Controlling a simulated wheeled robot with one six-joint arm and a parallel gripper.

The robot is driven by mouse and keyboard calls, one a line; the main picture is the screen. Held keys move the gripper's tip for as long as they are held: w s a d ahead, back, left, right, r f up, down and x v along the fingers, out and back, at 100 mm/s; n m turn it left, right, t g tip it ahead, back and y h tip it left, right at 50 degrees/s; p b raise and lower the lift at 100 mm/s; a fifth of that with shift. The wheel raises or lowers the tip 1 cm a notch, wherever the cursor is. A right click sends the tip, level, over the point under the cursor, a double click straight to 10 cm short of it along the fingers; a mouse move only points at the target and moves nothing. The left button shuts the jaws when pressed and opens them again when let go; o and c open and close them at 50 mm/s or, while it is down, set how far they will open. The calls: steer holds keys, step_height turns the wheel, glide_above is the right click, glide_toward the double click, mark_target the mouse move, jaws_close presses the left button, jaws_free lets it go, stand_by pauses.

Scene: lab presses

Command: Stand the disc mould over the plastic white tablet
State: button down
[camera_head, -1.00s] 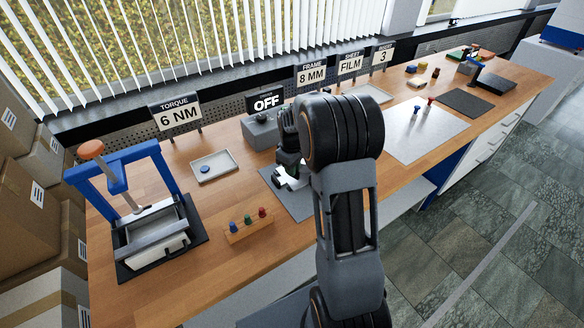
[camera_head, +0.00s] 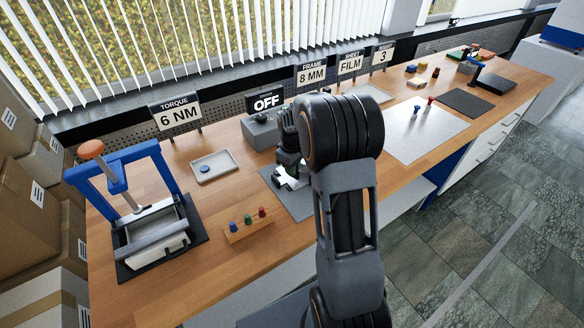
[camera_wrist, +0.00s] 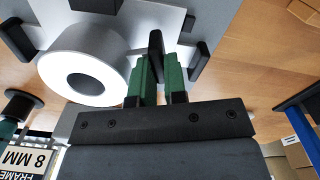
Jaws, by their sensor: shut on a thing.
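A thick white ring with a dark centre (camera_wrist: 83,78) shows at the left of the wrist view, beside my gripper's fingers; it looks like the disc mould. My gripper (camera_wrist: 158,72) has green fingers closed on a dark narrow piece (camera_wrist: 155,45) just beyond their tips. I cannot tell whether this piece joins the ring. A flat white plate (camera_wrist: 150,20) with dark clips lies behind them. In the head view my gripper (camera_head: 290,168) is low over the dark grey mat (camera_head: 295,206), with white parts by it. I cannot make out the white tablet separately.
A blue-framed press (camera_head: 128,175) stands at the left. A grey tray (camera_head: 226,167) with a blue disc (camera_head: 205,169) and a wooden peg block (camera_head: 247,230) stand between it and the mat. An OFF box (camera_head: 262,133) is behind. A pale sheet (camera_head: 425,140) lies right.

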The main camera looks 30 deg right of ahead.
steer(key=shift+f+b, duration=0.6)
steer(key=shift+f, duration=0.25)
steer(key=c, duration=1.1)
jaws_free()
step_height(320, 180, up, 14)
steer(key=shift+a+f, duration=0.1)
steer(key=s+a+m+t, duration=0.2)
steer(key=s+a, duration=0.3)
steer(key=s, duration=0.4)
steer(key=s+a+f+m+t, duration=0.1)
steer(key=s+a+m, duration=0.2)
steer(key=s+a, duration=0.3)
steer(key=shift+s+f+t, duration=0.2)
steer(key=shift+s+t, duration=0.2)
steer(key=shift+s, duration=1.85)
